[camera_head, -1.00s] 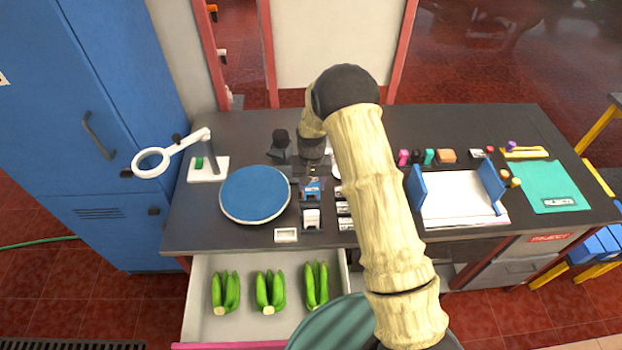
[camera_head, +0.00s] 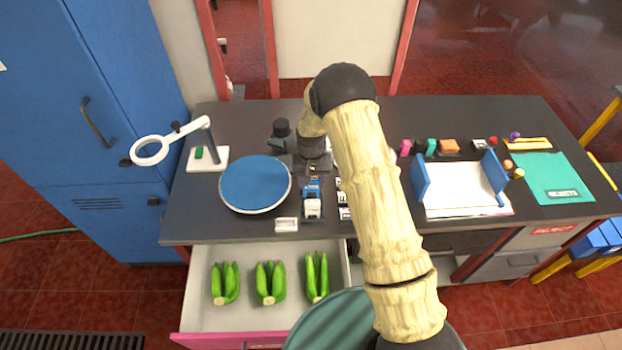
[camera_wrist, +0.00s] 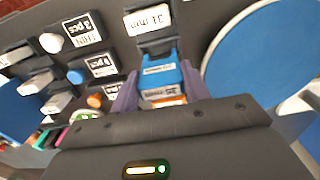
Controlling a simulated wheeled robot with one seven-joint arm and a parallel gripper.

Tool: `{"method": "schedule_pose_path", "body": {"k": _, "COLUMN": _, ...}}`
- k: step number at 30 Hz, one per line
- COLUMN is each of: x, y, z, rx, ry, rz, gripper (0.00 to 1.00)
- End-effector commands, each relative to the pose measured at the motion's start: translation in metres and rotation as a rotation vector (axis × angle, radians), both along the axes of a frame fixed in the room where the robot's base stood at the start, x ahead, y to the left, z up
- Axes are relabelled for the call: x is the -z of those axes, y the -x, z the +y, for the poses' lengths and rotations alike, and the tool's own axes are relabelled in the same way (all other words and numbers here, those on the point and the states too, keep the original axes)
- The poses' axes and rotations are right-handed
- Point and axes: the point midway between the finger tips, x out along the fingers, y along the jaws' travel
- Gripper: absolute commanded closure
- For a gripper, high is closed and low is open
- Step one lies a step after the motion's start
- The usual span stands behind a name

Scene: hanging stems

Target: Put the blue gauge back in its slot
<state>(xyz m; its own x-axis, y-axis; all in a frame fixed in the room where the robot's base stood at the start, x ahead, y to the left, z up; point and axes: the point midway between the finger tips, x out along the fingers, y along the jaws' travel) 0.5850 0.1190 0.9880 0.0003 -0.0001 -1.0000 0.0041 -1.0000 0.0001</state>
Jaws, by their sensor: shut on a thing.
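The blue gauge (camera_wrist: 158,74) sits between the two fingers of my gripper (camera_wrist: 158,84), which is shut on it. It has a pale label and an orange part near the gripper. In the head view the blue gauge (camera_head: 312,191) shows just in front of my gripper's dark wrist, over the row of small dark holders. A dark holder with a white number label (camera_wrist: 148,20) lies directly beyond the gauge in the wrist view. The gauge's lower end is hidden, so I cannot tell whether it is inside a slot.
A round blue plate (camera_head: 255,184) lies left of the gauge. A magnifier on a stand (camera_head: 207,158) is further left. Labelled holders (camera_wrist: 101,64) stand close beside the gauge. An open drawer (camera_head: 205,318) with green bananas is in front. A white tray with blue ends (camera_head: 458,188) is at right.

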Motion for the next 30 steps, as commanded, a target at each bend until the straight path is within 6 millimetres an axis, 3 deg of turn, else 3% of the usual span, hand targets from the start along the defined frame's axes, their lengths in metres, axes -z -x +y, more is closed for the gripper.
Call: {"method": "schedule_pose_path", "body": {"k": 30, "x": 0.018, "y": 0.000, "z": 0.000, "rx": 0.000, "ry": 0.000, "rz": 0.000, "gripper": 0.74}}
